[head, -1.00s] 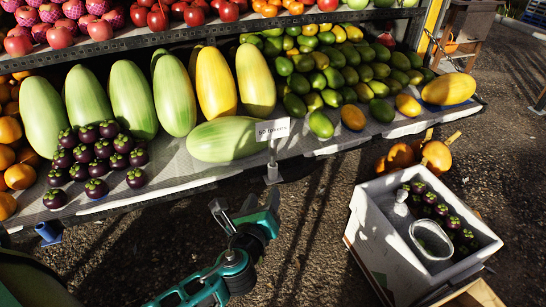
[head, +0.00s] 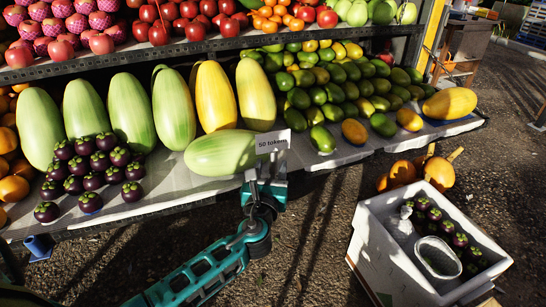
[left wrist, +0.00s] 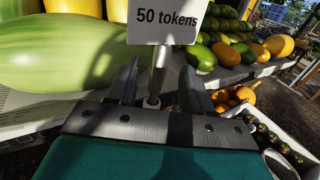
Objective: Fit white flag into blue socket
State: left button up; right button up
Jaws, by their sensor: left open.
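The white flag (head: 273,142) is a small card reading "50 tokens" on a pale stem, standing at the front edge of the fruit shelf beside a green melon. It also shows in the left wrist view (left wrist: 163,20), its stem running down between the fingers. My left gripper (head: 265,184) is open around the stem, just below the card; its fingers (left wrist: 160,82) are apart on either side. The blue socket (head: 38,246) is low at the far left of the shelf's front edge. My right gripper is not in view.
Purple mangosteens (head: 91,180) lie on the shelf between socket and flag, with large melons (head: 131,112) behind. A white foam box (head: 377,248) with mangosteens stands on the ground at the right.

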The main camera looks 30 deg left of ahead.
aim_at(272, 161)
pick_arm(q)
jog(key=x, duration=0.4)
jog(key=shift+r+b, duration=0.1)
jog(key=shift+b, duration=0.2)
jog(key=shift+c, duration=0.5)
grip_shut()
